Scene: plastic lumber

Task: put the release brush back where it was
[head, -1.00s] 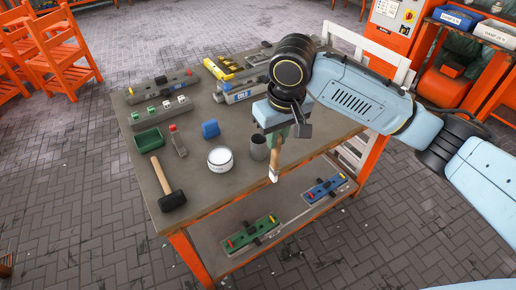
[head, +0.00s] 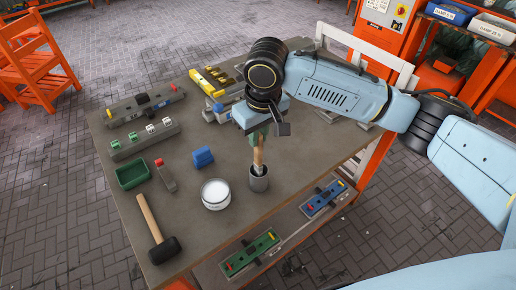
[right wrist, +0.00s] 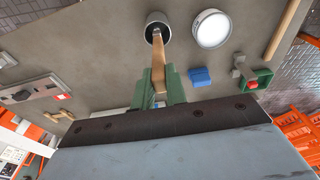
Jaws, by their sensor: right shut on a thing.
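The release brush (head: 258,157) has a wooden handle and hangs upright from my right gripper (head: 259,134). The gripper's green fingers are shut on the handle, which also shows in the right wrist view (right wrist: 158,72). The brush's lower end meets the mouth of a grey metal cup (head: 258,184) and looks to be inside it; the tip is hidden. The cup also shows in the right wrist view (right wrist: 151,38). My left gripper is not in view.
A white round tub (head: 215,195) stands just left of the cup, with a blue block (head: 203,157) behind it. A mallet (head: 158,238), a green tray (head: 132,173) and several mould parts lie on the grey table (head: 195,245). The lower shelf holds green and blue moulds.

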